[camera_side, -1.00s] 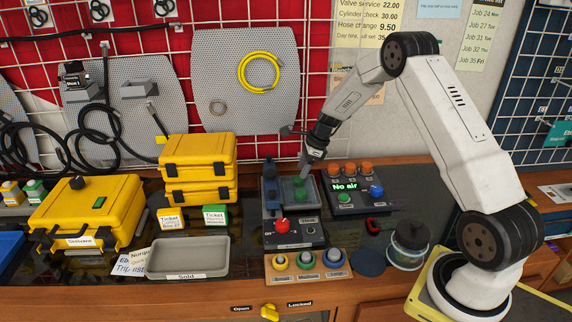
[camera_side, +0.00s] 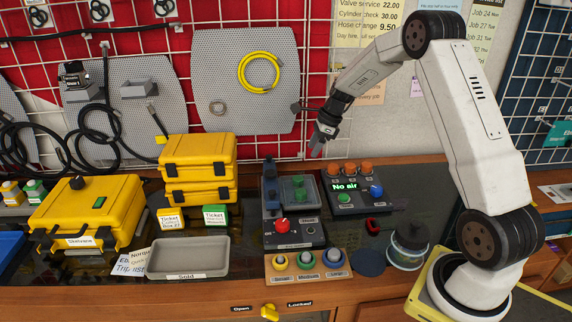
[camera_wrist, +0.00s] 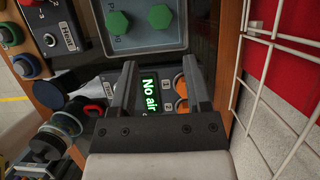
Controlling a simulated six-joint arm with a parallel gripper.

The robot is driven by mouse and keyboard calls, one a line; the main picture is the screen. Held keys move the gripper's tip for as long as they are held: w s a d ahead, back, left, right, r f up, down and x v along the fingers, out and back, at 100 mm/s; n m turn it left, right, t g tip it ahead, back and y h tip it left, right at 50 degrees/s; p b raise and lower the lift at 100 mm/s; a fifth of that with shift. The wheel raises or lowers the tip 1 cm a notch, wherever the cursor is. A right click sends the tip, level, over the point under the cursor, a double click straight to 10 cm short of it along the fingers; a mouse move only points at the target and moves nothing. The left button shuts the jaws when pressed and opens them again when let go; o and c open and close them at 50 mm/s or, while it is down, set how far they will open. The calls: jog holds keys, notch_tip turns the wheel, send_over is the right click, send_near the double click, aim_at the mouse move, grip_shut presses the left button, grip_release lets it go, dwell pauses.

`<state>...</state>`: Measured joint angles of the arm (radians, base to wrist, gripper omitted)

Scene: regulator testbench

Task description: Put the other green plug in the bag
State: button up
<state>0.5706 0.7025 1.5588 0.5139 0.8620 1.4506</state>
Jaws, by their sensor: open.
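Two green hexagonal plugs sit in a grey tray (camera_side: 313,186) on the test unit; one plug (camera_wrist: 118,22) and the other plug (camera_wrist: 161,15) are clear at the top of the wrist view. In the side view they are small green shapes (camera_side: 299,181). My gripper (camera_side: 317,152) hangs above and behind the tray, apart from it. In the wrist view my gripper (camera_wrist: 160,65) is open, with nothing between its fingers. I cannot pick out a bag with certainty in either view.
A "No air" box (camera_side: 347,186) with orange, green and blue buttons stands right of the tray. A dark-lidded clear jar (camera_side: 408,244) is at the front right. Yellow cases (camera_side: 198,158) and a "Sold" tray (camera_side: 188,258) are left. A wire grid wall is behind.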

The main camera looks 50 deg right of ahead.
jog(key=s+a+n+h, duration=0.1)
jog(key=s+a+n, duration=0.8)
jog(key=a+n, duration=0.2)
jog(key=s+a+r+n+h, duration=0.1)
jog(key=s+a+n+h, duration=0.1)
jog(key=s+a+n, duration=0.8)
jog(key=a+n, duration=0.1)
jog(key=n, duration=0.5)
jog(key=shift+s+a+g, duration=0.25)
jog(key=shift+a+g, duration=0.05)
jog(key=shift+a, duration=0.05)
